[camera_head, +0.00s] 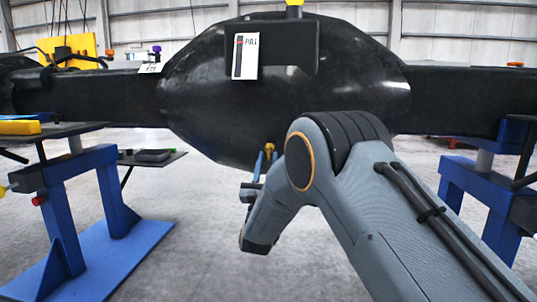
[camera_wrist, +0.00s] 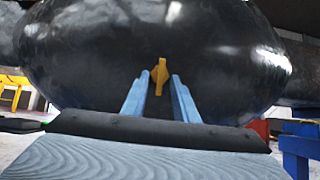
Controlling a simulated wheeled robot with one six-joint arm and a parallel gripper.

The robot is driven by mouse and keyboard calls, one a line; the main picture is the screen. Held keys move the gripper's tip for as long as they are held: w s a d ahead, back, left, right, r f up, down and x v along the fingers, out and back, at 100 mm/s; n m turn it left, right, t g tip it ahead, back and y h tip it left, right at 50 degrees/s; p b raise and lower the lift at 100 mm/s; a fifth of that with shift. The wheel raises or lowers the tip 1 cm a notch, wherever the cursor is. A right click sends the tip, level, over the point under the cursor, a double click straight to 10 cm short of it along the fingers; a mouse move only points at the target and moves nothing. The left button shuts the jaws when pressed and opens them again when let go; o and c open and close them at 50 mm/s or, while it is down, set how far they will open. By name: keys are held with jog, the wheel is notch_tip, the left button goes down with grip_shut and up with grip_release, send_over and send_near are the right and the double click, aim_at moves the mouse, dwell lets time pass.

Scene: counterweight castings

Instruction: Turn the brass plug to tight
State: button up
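The brass plug (camera_wrist: 159,74), a yellow tab shape, sits low on the rounded black casting (camera_wrist: 90,50). In the head view the plug (camera_head: 269,148) shows small on the casting's underside, just above my fingers. My gripper (camera_wrist: 161,80) has two blue fingers, set apart with a gap between them. In the wrist view the plug shows between the fingertips, and neither finger visibly touches it. I cannot tell whether the tips reach around it or stop short. In the head view my gripper (camera_head: 264,157) is below the casting, partly hidden by my arm.
A blue stand (camera_head: 85,195) holds the left side and another blue stand (camera_head: 485,190) the right. A white label card (camera_head: 245,56) is on the casting's front. A small dark shelf (camera_head: 152,157) juts out at left. The grey floor (camera_head: 190,235) below is open.

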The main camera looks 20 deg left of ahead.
jog(key=v, duration=0.4)
jog(key=shift+s+d+f+p, duration=0.1)
jog(key=shift+s+f+p, duration=0.2)
jog(key=shift+p, duration=0.1)
jog(key=shift+w+r, duration=0.1)
